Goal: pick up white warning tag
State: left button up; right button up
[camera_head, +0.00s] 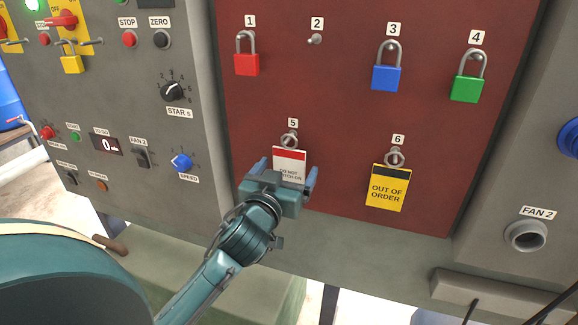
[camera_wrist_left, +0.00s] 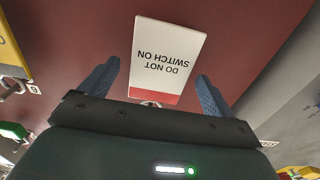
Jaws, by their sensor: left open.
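The white warning tag (camera_head: 290,163) hangs on the hook (camera_head: 289,140) under label 5 on the dark red board. It has a red band and reads "DO NOT SWITCH ON". My left gripper (camera_head: 287,176) is open in front of it, and hides its lower part in the head view. In the left wrist view the tag (camera_wrist_left: 166,58) appears upside down, between and beyond the two open fingers of my left gripper (camera_wrist_left: 155,88). I cannot tell whether the fingers touch it. My right gripper is not in view.
A yellow "OUT OF ORDER" tag (camera_head: 388,188) hangs under label 6, right of my gripper. Red (camera_head: 246,64), blue (camera_head: 386,78) and green (camera_head: 466,88) padlocks hang above. A control panel with knobs, including a blue one (camera_head: 181,161), is at left. Peg 2 (camera_head: 315,40) is bare.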

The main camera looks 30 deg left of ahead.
pick_arm(q)
jog(key=shift+c, duration=0.3)
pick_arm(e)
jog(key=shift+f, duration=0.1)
pick_arm(q)
jog(key=c, duration=1)
